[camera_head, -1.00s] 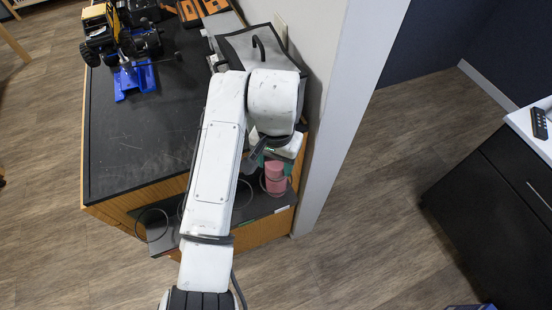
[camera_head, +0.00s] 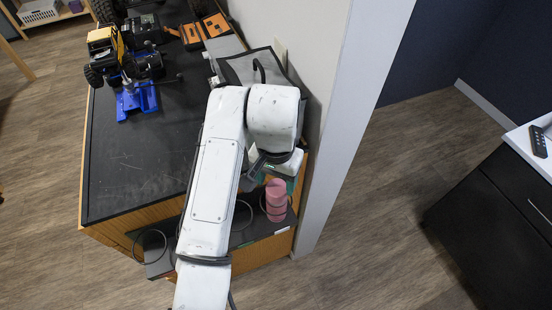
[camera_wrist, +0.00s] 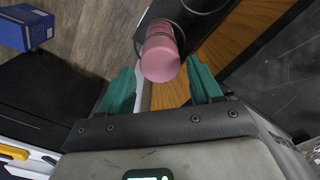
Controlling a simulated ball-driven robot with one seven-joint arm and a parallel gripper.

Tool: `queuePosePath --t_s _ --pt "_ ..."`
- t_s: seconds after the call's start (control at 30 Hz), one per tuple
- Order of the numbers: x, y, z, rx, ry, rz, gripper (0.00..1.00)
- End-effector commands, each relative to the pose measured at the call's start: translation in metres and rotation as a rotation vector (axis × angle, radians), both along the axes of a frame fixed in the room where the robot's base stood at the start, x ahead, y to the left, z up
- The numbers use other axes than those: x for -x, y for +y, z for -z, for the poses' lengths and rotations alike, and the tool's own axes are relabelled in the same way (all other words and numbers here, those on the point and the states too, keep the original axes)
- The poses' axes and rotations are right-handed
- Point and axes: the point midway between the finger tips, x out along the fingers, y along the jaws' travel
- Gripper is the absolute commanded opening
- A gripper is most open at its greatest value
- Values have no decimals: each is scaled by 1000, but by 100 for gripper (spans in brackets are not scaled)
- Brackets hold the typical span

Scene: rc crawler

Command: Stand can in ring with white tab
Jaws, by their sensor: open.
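The pink can (camera_head: 276,198) stands upright on the dark low shelf, with a thin black wire ring (camera_head: 263,207) around it. In the wrist view the can (camera_wrist: 160,58) lies between and just beyond the teal fingertips, with the ring (camera_wrist: 137,44) around it. My gripper (camera_wrist: 158,70) is open, with a gap on each side of the can. In the head view my arm hides most of the gripper. Another ring (camera_head: 166,240) stands at the shelf's left end, and a middle ring (camera_head: 252,212) is partly behind my arm. A small pale tab (camera_head: 282,231) shows on the shelf edge below the can; its colour is unclear.
The black-topped bench (camera_head: 135,175) rises behind the shelf, with a yellow and black crawler (camera_head: 125,58) on a blue stand. A white wall post (camera_head: 335,130) stands close right of the can. A dark cabinet (camera_head: 490,220) is at far right. Floor between is clear.

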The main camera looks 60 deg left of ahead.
Motion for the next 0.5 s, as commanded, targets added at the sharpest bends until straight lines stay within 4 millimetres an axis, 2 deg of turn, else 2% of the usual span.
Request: queuePosePath --t_s 0.17,0.5 --pt "0 1 -42 -5 -1 1 64" --pt "2 1 -88 -4 3 -1 64"
